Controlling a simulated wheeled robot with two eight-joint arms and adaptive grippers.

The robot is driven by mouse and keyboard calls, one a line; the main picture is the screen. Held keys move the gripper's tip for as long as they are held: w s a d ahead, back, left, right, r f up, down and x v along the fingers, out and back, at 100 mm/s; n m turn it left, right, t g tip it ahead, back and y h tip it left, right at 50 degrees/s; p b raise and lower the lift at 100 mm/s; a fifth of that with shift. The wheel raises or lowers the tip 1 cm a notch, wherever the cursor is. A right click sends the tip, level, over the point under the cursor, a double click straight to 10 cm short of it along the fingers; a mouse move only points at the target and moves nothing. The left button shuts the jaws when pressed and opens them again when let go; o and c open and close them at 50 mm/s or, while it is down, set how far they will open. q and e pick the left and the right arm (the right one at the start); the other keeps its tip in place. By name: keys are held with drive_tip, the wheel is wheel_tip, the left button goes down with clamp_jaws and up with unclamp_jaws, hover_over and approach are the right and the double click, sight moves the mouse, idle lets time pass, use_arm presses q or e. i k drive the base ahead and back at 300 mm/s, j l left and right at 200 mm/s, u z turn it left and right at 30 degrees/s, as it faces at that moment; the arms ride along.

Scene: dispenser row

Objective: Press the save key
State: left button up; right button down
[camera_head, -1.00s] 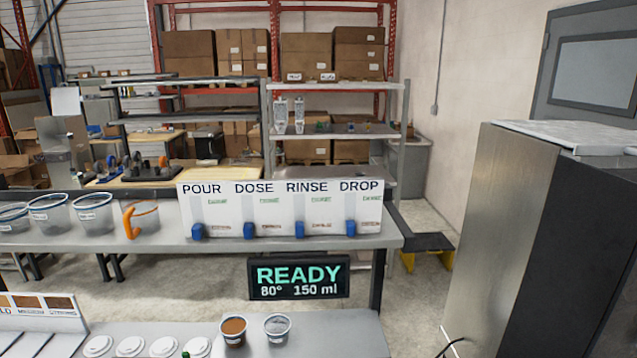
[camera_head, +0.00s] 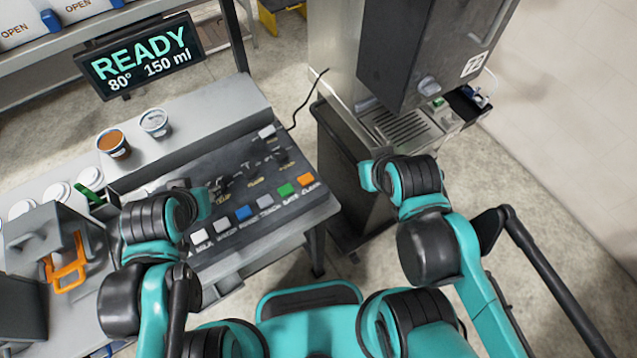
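A dark key panel (camera_head: 262,183) lies on the bench in the middle, with a row of coloured keys along its front edge. The green key (camera_head: 285,190) is second from the right, and the small label below it seems to read SAVE. An orange key (camera_head: 306,180) is to its right and a grey key (camera_head: 264,201) to its left. My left arm covers the panel's left part; my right arm is to the right of the panel, in front of the machine. Neither gripper's fingers can be made out; the arm links hide them. Nothing visibly touches the green key.
Dark knobs (camera_head: 254,172) stand behind the keys. A READY display (camera_head: 140,57) is at the upper left, with two cups, one brown-filled (camera_head: 113,143), below it. A metal machine (camera_head: 415,55) stands right of the panel. A grey box with an orange handle (camera_head: 66,266) is at left.

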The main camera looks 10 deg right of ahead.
sight(288, 189)
drive_tip(key=z, duration=1)
drive_tip(key=k+j, duration=0.1)
drive_tip(key=k, duration=0.25)
drive_tip(key=k+j, duration=0.15)
drive_tip(key=k, duration=0.15)
